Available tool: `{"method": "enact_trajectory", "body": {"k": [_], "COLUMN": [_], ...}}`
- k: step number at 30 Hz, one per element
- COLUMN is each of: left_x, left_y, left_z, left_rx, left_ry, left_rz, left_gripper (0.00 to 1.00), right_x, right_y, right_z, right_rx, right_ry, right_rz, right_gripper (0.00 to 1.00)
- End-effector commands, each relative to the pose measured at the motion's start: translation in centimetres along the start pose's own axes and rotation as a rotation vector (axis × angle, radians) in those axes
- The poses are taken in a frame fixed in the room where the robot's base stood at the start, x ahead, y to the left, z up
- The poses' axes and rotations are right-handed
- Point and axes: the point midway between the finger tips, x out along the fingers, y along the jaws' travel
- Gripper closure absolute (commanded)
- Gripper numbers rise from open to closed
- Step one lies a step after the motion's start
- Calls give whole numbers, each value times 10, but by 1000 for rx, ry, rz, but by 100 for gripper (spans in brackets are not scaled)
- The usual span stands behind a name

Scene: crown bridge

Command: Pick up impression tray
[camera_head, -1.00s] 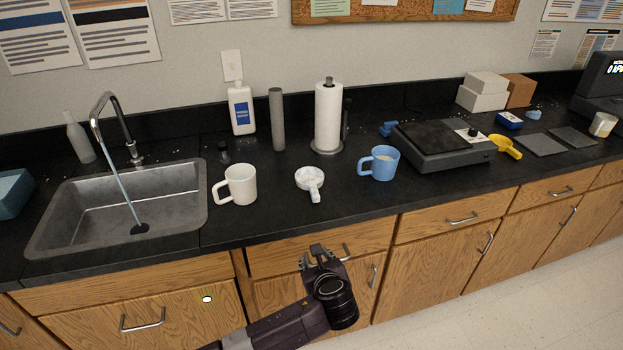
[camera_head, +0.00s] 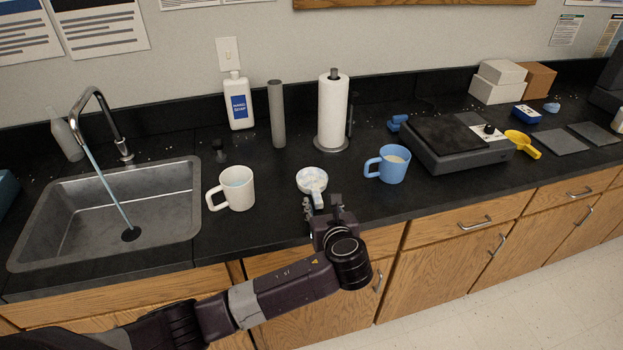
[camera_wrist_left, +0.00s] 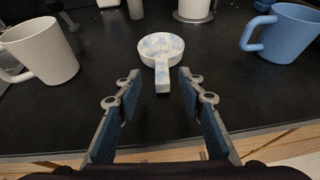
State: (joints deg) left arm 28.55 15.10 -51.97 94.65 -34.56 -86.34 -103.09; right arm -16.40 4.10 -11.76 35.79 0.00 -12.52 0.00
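The impression tray (camera_head: 312,181) is a small white round dish with bluish marbling and a short handle. It lies on the black counter between a white mug and a blue mug, its handle toward the front edge. It also shows in the left wrist view (camera_wrist_left: 161,48), centred ahead of the fingers. My left gripper (camera_head: 322,203) is at the counter's front edge, close to the handle. In the left wrist view its two fingers (camera_wrist_left: 158,88) are spread apart, with the handle end between or just beyond their tips. Nothing is held. My right gripper is not in view.
The white mug (camera_head: 237,188) stands left of the tray and the blue mug (camera_head: 393,165) right of it. Behind are a paper towel roll (camera_head: 333,112), a grey cylinder (camera_head: 276,115) and a soap bottle (camera_head: 238,103). A sink (camera_head: 110,210) with running water is at left.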

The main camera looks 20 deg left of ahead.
Motion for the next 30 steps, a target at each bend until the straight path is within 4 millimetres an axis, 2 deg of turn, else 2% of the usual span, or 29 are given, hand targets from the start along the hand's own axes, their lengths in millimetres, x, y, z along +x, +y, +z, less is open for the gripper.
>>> {"method": "enact_trajectory", "body": {"k": [6,8,15,23,30], "left_x": [22,30,56,59,58], "left_y": [-1,-2,-4,-4,-4], "left_z": [2,2,1,1,0], "left_rx": [0,1,-2,-3,-2], "left_ry": [-1,-1,0,0,0], "left_rz": [3,3,1,0,0], "left_gripper": [64,64,64,64,88], "right_x": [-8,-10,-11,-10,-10], "right_y": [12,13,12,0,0], "right_z": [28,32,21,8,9], "right_rx": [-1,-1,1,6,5], "right_ry": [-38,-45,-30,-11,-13], "right_rz": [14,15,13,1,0], "right_gripper": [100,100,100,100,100]}}
